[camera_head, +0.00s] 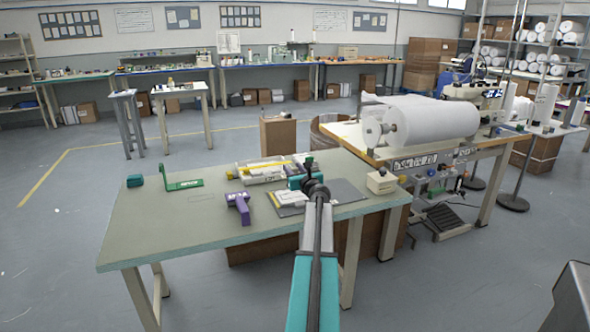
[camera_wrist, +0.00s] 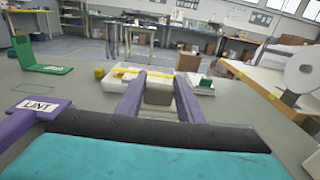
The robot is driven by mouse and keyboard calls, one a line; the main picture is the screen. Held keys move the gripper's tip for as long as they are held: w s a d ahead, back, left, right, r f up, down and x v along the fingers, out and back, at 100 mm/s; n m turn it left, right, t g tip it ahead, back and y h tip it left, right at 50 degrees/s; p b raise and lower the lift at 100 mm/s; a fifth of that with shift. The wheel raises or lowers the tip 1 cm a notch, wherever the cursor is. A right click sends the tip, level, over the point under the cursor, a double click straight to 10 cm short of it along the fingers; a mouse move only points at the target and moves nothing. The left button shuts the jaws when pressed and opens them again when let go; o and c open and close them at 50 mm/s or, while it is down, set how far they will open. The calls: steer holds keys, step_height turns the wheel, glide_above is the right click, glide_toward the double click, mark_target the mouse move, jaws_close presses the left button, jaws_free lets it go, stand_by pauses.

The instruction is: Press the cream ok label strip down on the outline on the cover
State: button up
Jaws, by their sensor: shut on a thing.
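My gripper (camera_head: 313,186) is over the right part of the green work table in the head view, above a dark grey mat (camera_head: 347,191). In the wrist view, its two purple fingers (camera_wrist: 158,86) close on a dull cream-grey piece (camera_wrist: 158,97). This looks like the label strip, but no ok print can be read. White flat items (camera_head: 290,199) lie on the mat, left of the gripper. I cannot tell whether one is the cover, and no outline can be made out. My arm hides part of the mat.
A purple LINT tool (camera_head: 239,207) and a green bracket (camera_head: 184,184) lie left of the mat. A white tray (camera_head: 248,178) with a yellow item stands behind. A cream box (camera_head: 381,182) stands at the table's right end. The table's left front is clear.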

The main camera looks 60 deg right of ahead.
steer(key=b, duration=0.3)
glide_above(294, 196)
steer(key=shift+w+d+f, duration=0.15)
steer(key=shift+f, duration=2.2)
steer(key=shift+f, duration=2.15)
stand_by(1.2)
steer(key=o, duration=0.9)
steer(key=shift+o, duration=0.2)
steer(key=shift+v, duration=6.95)
